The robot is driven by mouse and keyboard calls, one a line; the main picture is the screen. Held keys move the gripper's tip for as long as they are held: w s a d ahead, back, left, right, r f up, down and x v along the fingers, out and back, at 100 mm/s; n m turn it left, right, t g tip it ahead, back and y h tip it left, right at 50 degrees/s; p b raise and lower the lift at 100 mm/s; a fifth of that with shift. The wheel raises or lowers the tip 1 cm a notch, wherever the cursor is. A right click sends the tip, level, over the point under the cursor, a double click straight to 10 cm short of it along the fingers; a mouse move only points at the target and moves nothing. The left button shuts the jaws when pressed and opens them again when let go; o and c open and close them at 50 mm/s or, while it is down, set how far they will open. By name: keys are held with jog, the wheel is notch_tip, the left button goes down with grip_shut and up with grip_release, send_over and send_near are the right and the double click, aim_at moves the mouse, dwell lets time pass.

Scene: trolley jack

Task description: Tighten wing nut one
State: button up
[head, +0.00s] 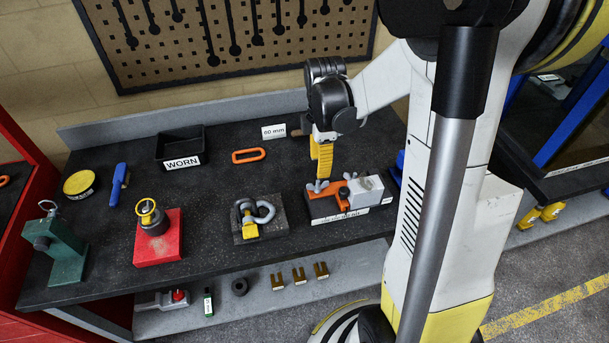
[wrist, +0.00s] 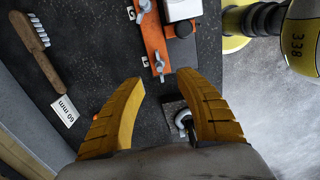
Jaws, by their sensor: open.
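An orange clamp bar (head: 327,190) lies on a dark base at the right of the bench, beside a grey-white block (head: 366,191). A grey wing nut (head: 317,186) stands on the bar. The wrist view shows the orange bar (wrist: 152,38) with one wing nut (wrist: 145,8) at the top edge and another (wrist: 159,66) near its lower end. I cannot tell which is number one. My gripper (head: 321,177) points down just above the bar. In the wrist view its yellow fingers (wrist: 160,80) are open and empty, with the lower wing nut showing between and beyond the tips.
A shackle on a dark plate (head: 275,233) lies left of the clamp. A red block (head: 158,248), green fixture (head: 52,252), black WORN bin (head: 166,140) and orange ring (head: 249,155) stand farther left. A 60 mm card (head: 273,131) is behind. Bare bench lies between them.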

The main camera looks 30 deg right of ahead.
aim_at(319, 187)
notch_tip(319, 187, down, 10)
jog(key=b, duration=0.2)
jog(key=shift+d+b, duration=0.1)
jog(key=shift+b, duration=0.3)
jog(key=shift+r, duration=0.1)
jog(key=shift+c, duration=0.3)
